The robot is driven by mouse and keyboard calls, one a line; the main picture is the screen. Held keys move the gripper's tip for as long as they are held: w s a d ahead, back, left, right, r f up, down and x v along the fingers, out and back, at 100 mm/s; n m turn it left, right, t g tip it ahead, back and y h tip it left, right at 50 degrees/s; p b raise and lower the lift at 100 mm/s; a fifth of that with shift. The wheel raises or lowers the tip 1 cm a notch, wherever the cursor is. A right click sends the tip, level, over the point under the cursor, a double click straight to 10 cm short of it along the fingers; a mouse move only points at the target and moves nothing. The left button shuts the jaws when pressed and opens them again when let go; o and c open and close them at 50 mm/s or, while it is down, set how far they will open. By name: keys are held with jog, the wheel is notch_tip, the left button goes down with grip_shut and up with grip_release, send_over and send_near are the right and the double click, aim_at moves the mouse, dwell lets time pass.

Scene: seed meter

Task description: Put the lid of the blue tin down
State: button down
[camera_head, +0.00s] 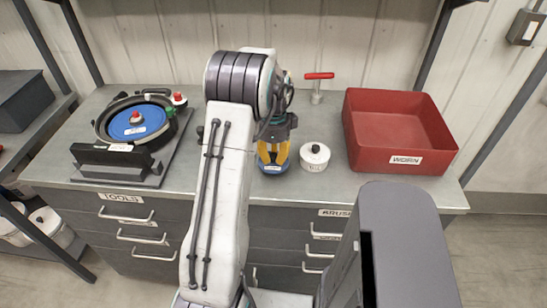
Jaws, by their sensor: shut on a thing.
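My gripper (272,155), with yellow fingers, points down at the middle of the bench and is shut. A blue round thing with a white label (272,169) shows right under and between the fingers; it looks like the blue tin or its lid. The fingers hide its top, and I cannot tell whether lid and tin touch or are apart. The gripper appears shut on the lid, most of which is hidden. A white tin with a black knob (315,156) stands just to the right of the gripper.
A black seed meter with a blue disc (130,122) stands on the left. A red-knobbed item (179,99) is behind it. A red T-handle (318,86) stands at the back. A red bin labelled WORN (400,145) fills the right.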

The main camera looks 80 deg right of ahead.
aim_at(273, 155)
jog(key=shift+f, duration=1.15)
jog(key=shift+f, duration=0.1)
jog(key=c, duration=1.2)
grip_release()
jog(key=shift+o, duration=0.2)
notch_tip(273, 155, up, 10)
jog(key=shift+d+f, duration=0.15)
jog(key=shift+r+b, duration=0.85)
jog(key=shift+r, duration=0.45)
